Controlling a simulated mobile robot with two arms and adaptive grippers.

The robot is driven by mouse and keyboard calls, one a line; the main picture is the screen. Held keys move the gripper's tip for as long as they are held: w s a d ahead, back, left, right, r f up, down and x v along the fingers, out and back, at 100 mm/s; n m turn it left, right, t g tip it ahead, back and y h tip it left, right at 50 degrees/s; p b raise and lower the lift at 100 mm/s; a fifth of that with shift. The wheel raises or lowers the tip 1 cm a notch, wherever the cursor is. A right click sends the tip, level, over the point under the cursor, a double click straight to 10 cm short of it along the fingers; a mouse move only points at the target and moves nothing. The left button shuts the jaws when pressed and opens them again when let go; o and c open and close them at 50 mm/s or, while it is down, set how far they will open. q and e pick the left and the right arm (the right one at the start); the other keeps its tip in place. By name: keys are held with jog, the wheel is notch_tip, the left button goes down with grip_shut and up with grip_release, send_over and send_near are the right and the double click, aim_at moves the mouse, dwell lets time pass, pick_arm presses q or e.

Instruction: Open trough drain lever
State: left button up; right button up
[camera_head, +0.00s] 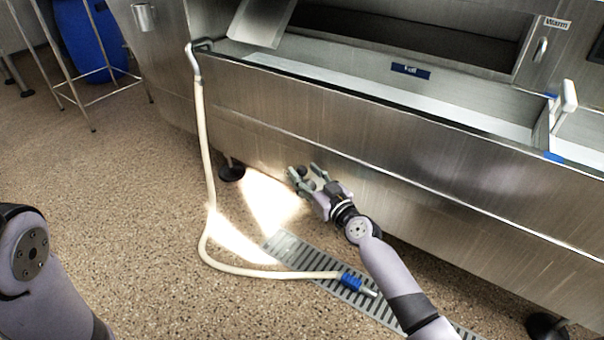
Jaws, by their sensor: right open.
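A long stainless steel trough (330,137) runs across the upper right. A white upright handle (569,95) stands at its right end; I cannot tell whether it is the drain lever. No other part is clearly a drain lever. My right gripper (304,172) is open, low in front of the trough's front wall, near its lower edge. A small dark round shape shows between its fingers; I cannot tell what it is or whether the fingers touch it. Only a piece of my left arm shows at the lower left; its gripper is out of view.
A pale hose (203,150) hangs from the trough's left corner and lies on the floor, its blue-banded end over a floor grate (290,248). A dark trough foot (231,173) stands left of my right gripper. A metal stand (93,45) with a blue container (85,35) is upper left.

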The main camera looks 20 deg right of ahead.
jog(key=shift+x, duration=1.1)
jog(key=shift+c, duration=0.6)
grip_shut()
